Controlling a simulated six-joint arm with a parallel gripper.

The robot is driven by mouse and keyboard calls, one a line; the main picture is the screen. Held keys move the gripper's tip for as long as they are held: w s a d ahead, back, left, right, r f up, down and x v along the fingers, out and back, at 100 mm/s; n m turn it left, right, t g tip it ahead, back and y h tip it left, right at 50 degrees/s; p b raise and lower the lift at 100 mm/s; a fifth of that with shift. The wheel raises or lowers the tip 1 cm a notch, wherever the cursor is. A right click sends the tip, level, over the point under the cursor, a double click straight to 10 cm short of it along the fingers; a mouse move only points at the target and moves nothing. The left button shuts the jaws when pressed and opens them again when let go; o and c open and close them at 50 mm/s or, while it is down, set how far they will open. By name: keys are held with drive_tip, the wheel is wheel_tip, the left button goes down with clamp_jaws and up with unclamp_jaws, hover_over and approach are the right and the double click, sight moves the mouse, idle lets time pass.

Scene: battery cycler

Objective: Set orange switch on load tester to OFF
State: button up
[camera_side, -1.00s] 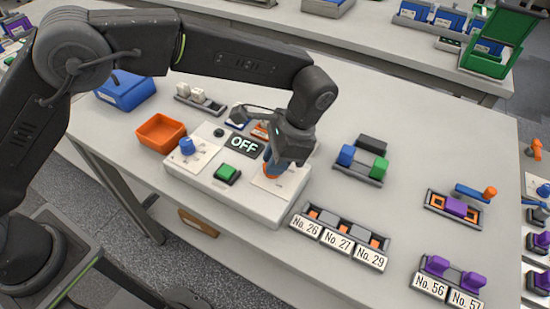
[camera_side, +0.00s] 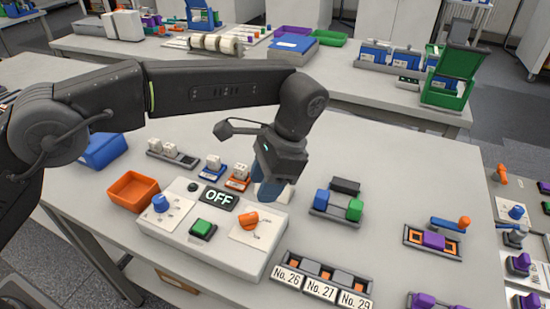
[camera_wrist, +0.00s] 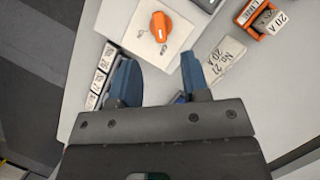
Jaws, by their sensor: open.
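The load tester (camera_side: 205,258) is a light grey box near the table's front edge. Its dark display (camera_side: 218,198) reads OFF in white. The orange switch (camera_side: 248,219) sits on a white plate at the box's right; its label marks are too small to read in the side view. It also shows in the wrist view (camera_wrist: 160,27), at the top and ahead of the fingers. My gripper (camera_side: 267,193) is open and empty, above and behind the switch and apart from it. In the wrist view its blue fingers (camera_wrist: 158,58) are spread with nothing between them.
A blue knob (camera_side: 160,203) and a green button (camera_side: 203,229) share the box. An orange bin (camera_side: 133,191) stands at its left. Label-fronted holders (camera_side: 318,284) stand at its right front. A blue-green part tray (camera_side: 338,205) lies farther right, with bare table around it.

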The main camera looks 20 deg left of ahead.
drive_tip(key=shift+v, duration=2.85)
drive_tip(key=s+a+r+n+t+h, duration=0.25)
drive_tip(key=a+r, duration=0.35)
drive_tip(key=a, duration=0.3)
drive_tip(key=s+a+r+n+t+h, duration=0.1)
drive_tip(key=s+a+r+n+t, duration=0.2)
drive_tip(key=a+r, duration=0.45)
drive_tip(key=s+a+f+n+t, duration=0.1)
drive_tip(key=s+a+f+n, duration=0.1)
drive_tip(key=s+a+f, duration=0.3)
drive_tip(key=s+a+f+n+t, duration=0.2)
drive_tip(key=s+a+f, duration=0.2)
drive_tip(key=s, duration=0.8)
drive_tip(key=shift+a+f, duration=0.4)
drive_tip(key=shift+a, duration=0.7)
